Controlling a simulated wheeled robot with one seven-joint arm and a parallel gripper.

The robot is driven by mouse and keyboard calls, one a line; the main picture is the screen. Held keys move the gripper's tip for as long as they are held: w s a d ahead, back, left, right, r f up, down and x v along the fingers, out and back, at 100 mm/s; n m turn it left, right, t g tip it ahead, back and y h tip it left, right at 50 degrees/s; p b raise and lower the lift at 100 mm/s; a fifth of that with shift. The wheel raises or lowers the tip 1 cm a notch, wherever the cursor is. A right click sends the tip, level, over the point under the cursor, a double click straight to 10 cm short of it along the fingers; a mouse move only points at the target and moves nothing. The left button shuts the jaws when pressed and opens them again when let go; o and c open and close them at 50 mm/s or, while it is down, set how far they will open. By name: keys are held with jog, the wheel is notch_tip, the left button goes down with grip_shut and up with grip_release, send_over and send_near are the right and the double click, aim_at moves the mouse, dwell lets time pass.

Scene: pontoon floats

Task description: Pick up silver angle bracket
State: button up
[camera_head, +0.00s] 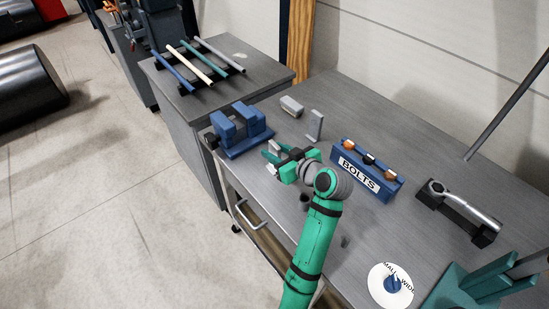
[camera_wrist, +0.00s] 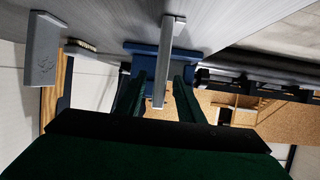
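A silver angle bracket (camera_wrist: 166,55) shows nearly edge-on in the wrist view, as a narrow upright bar between the two green fingers of my gripper (camera_wrist: 160,82). The fingers are apart, with gaps beside the bar, so the gripper looks open around it. In the head view, my gripper (camera_head: 276,156) is low over the bench, just right of the blue vise, and mostly hides what is between its fingers. A second, grey angle bracket (camera_head: 316,127) stands upright behind the gripper; it also shows at the left of the wrist view (camera_wrist: 42,55).
The blue vise (camera_head: 240,132) stands close to the gripper's left. The blue BOLTS holder (camera_head: 365,172), a ratchet wrench (camera_head: 465,205) and a white disc (camera_head: 390,286) are to the right.

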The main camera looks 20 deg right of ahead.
jog(key=shift+w, duration=0.25)
grip_shut()
